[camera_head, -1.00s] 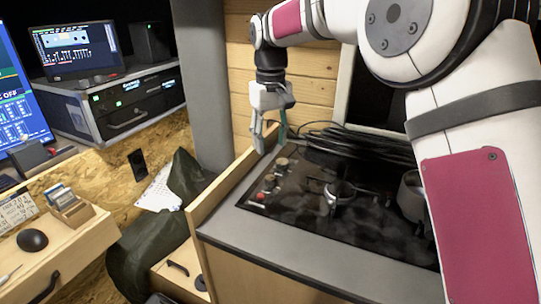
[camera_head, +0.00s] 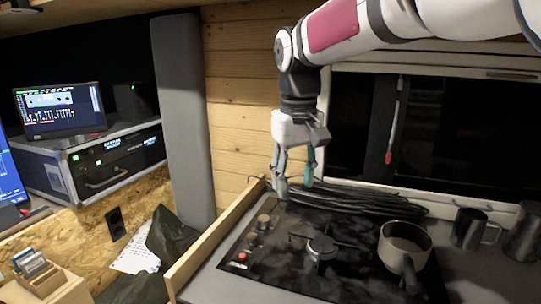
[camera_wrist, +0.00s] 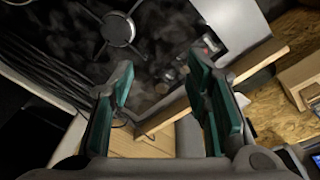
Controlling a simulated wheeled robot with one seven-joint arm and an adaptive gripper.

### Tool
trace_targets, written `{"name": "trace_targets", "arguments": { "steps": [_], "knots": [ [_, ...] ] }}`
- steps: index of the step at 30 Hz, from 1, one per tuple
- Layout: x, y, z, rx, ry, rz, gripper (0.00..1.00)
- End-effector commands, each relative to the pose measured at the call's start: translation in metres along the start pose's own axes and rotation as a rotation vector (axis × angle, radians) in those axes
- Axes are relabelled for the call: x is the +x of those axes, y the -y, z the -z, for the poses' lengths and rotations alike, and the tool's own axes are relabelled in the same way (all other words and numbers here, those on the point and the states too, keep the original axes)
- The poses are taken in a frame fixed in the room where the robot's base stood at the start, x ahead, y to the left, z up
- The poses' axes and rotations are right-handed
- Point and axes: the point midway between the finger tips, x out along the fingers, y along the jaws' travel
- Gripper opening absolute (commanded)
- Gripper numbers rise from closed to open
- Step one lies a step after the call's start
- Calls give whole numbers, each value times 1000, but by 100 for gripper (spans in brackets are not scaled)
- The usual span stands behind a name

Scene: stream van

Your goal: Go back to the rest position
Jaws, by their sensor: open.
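My gripper (camera_head: 294,175) hangs from my arm above the back left part of the black hob (camera_head: 290,268), its fingers pointing down. In the wrist view my gripper (camera_wrist: 160,105) shows two green-lined fingers set well apart with nothing between them. The wooden edge board beside the hob shows beyond the fingers.
A saucepan (camera_head: 404,245) stands on the right of the hob. A metal mug (camera_head: 470,229) stands right of it. A coil of black cable (camera_head: 365,199) lies behind the hob along the window. A wooden edge board (camera_head: 215,240) borders the hob's left side.

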Motion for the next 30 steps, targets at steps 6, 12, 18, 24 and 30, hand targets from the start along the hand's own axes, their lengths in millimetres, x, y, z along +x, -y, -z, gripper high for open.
{"name": "trace_targets", "arguments": {
  "steps": [6, 12, 18, 24, 30],
  "knots": [
    [-37, -23, -89, 109, -65, -27, 44],
    [-49, -32, -171, 209, -123, -45, 44],
    [-42, -30, -250, 309, -184, -55, 44],
    [-24, -22, -306, 385, -231, -58, 44],
    [-13, -18, -327, 416, -250, -58, 44]
  ]
}}
